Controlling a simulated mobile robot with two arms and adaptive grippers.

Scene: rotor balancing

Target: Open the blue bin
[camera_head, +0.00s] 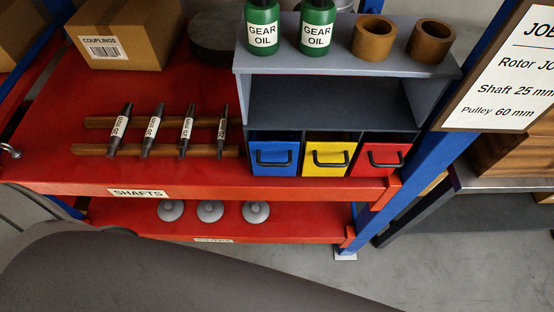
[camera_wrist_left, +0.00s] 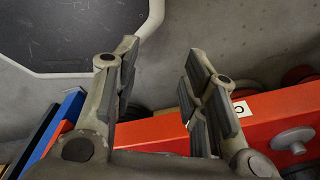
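The blue bin (camera_head: 274,155) sits at the left end of a row of three bins in the grey cabinet on the red shelf. Its front has a dark bar handle and looks level with the yellow and red fronts, so it appears shut. My left gripper (camera_wrist_left: 163,60) shows only in the left wrist view. Its two fingers are apart with nothing between them, above the floor and a red shelf edge. I cannot make out the blue bin in that view. My right gripper is in neither view.
Beside the blue bin are the yellow bin (camera_head: 327,158) and the red bin (camera_head: 381,158). Green gear oil bottles (camera_head: 263,28) and brown rings (camera_head: 373,38) stand on the cabinet. Several shafts (camera_head: 153,130) lie left of it. A blue post (camera_head: 400,150) stands at right.

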